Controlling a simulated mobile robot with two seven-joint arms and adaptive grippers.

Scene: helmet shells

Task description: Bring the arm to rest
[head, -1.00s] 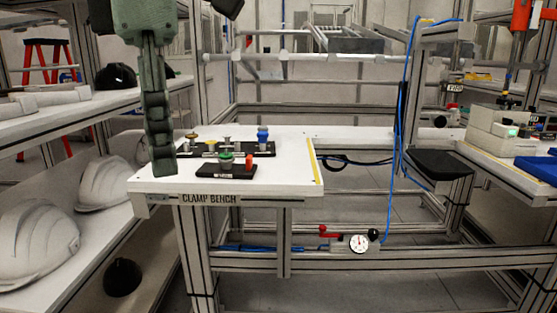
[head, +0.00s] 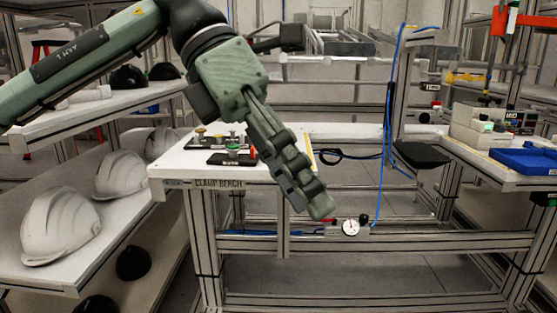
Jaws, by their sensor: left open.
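My left arm comes in from the upper left of the head view. My left gripper (head: 305,197) is open and points down and to the right, its near finger covering the other. It hangs in front of the right part of the clamp bench (head: 180,167) and holds nothing that I can see. On the bench, a small black block with a green knob and a red knob (head: 232,157) sits at the front, with a longer black strip of knobs partly hidden behind it. My right gripper is not in view.
White helmet shells (head: 60,225) lie on the lower left shelf, and dark shells (head: 128,77) are on the upper one. A blue hose (head: 387,120) hangs right of the bench. A blue tray (head: 525,160) is on the right table. A gauge (head: 350,228) sits low on the frame.

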